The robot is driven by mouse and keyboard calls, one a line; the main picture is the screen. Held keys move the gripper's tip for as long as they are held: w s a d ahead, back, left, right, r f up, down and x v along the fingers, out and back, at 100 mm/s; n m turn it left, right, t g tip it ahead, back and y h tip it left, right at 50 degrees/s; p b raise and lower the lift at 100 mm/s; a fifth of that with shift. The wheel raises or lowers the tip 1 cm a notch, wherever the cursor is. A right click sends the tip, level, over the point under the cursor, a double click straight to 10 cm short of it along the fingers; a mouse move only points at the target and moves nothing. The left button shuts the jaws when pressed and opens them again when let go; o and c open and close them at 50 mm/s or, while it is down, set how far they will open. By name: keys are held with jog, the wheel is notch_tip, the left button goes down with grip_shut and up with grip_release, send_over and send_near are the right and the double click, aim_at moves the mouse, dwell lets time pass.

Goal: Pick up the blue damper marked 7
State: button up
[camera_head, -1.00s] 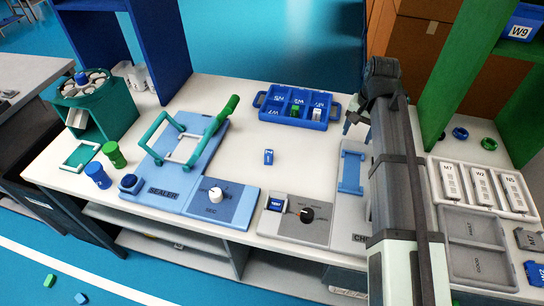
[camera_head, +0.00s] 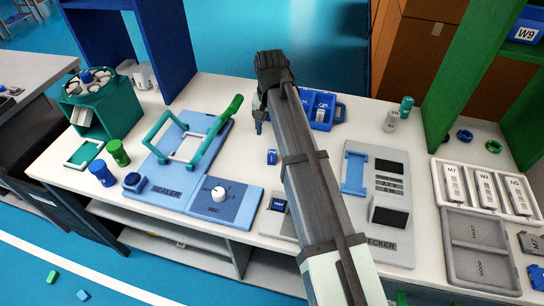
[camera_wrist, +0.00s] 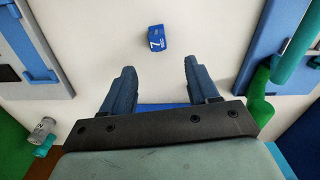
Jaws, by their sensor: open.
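The blue damper marked 7 (camera_wrist: 156,39) lies on the white table top in the wrist view, with "7 SEC" on its face. It also shows in the head view (camera_head: 271,157) as a small blue block left of my arm. My gripper (camera_wrist: 156,75) is open and empty, its two blue fingers spread apart. The damper is beyond the fingertips, roughly centred between them and not touched. In the head view my gripper (camera_head: 259,121) is partly hidden by my wrist, above the table's back part.
The blue sealer (camera_head: 183,160) with its green handle stands left of the damper. The grey checker (camera_head: 376,221) is to the right. A blue compartment tray (camera_head: 339,112) sits behind, partly hidden by my arm. The table around the damper is clear.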

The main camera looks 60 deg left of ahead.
aim_at(272, 152)
notch_tip(272, 152, down, 6)
jog(key=shift+r, duration=0.1)
jog(key=shift+w+d+f, duration=0.1)
jog(key=shift+f, duration=1.25)
jog(key=shift+d+f, duration=0.1)
jog(key=shift+f, duration=1.2)
jog(key=c, duration=1)
jog(key=shift+c, duration=0.2)
jog(key=shift+r, duration=0.15)
